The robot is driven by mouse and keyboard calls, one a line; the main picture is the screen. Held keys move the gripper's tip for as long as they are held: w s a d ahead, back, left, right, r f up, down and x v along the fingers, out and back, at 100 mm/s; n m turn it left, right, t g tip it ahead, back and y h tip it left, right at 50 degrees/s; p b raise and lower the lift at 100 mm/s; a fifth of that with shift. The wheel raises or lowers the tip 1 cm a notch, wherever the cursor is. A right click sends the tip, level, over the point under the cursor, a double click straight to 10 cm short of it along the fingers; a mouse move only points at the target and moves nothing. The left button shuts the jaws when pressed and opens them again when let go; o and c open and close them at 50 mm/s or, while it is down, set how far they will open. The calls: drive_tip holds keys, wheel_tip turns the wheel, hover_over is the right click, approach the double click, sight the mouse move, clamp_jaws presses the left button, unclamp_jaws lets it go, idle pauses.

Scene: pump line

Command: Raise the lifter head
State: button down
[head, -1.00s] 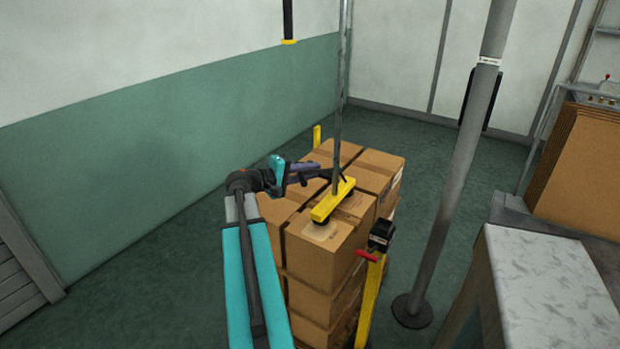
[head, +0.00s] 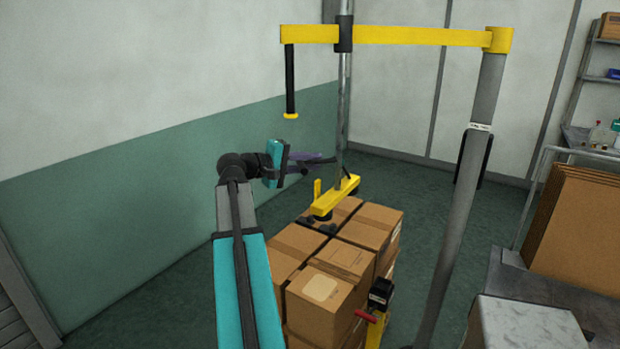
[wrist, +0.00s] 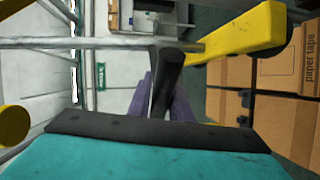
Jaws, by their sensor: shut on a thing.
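The lifter head is a yellow bar (head: 336,197) with dark suction cups under it, hanging on a thin steel tube (head: 343,120). It is in the air above the stacked cartons (head: 322,300), with a gap below it and no carton hanging from it. My gripper (head: 332,160) is beside the tube, just above the bar, with its purple fingers shut on the head's dark handle. In the wrist view the handle (wrist: 170,72) stands between the purple fingers (wrist: 165,105), and the yellow bar (wrist: 240,35) runs off to the upper right. The exact finger contact is partly hidden.
A grey post (head: 465,190) carries a yellow overhead arm (head: 420,36). A black hanging grip (head: 290,80) is at the upper left. A black valve box with a red lever (head: 378,295) stands beside the cartons.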

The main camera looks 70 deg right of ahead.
wheel_tip(320, 180, up, 3)
drive_tip(key=shift+f, duration=0.1)
idle(0.3)
drive_tip(key=c, duration=1.6)
unclamp_jaws()
drive_tip(key=shift+c, duration=0.2)
drive_tip(key=shift+a, duration=0.1)
drive_tip(key=b+v, duration=0.2)
drive_tip(key=v, duration=1.1)
drive_tip(key=shift+w+a+b, duration=0.25)
drive_tip(key=shift+b, duration=0.15)
